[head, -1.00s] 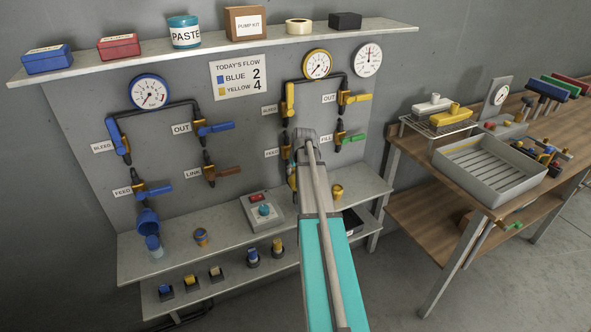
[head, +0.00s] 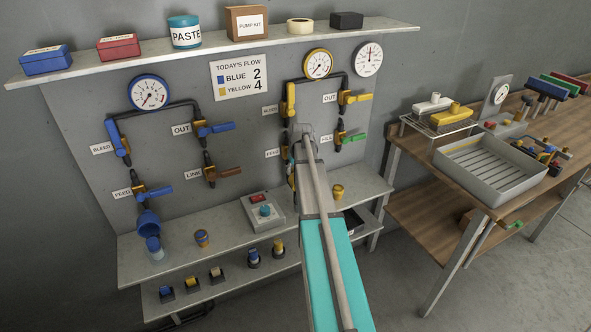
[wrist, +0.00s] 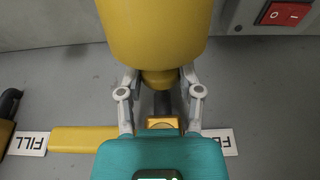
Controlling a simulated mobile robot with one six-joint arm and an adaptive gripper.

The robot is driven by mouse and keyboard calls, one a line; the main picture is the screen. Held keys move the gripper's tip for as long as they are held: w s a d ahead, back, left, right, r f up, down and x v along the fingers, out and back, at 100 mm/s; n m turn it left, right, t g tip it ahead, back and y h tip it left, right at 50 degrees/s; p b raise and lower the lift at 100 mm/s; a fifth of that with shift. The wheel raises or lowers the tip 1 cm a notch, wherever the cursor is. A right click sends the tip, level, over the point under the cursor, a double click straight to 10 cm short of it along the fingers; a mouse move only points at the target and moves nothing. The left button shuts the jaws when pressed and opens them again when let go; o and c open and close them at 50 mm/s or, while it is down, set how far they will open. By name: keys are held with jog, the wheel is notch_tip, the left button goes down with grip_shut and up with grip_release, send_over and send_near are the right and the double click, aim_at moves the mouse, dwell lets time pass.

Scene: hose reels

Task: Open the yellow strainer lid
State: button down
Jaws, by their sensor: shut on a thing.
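The yellow strainer (wrist: 153,35) is a large rounded yellow cylinder filling the top middle of the wrist view. It narrows to a short neck. The seam of its lid cannot be made out. My gripper (wrist: 160,76) has one grey finger on each side of the strainer's narrow end and is shut on it. The fingertips are partly hidden by the yellow body. In the head view my own arm covers the gripper and most of the strainer, below the yellow gauge.
A yellow lever (wrist: 85,139) lies beside the gripper, near the FILL label (wrist: 27,144). A red switch (wrist: 284,13) is at the upper right. In the head view, the bench shelf (head: 225,235) holds a control box (head: 262,212) and a small yellow-topped cup (head: 338,191).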

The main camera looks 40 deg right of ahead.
jog(key=shift+c, duration=1.3)
grip_release()
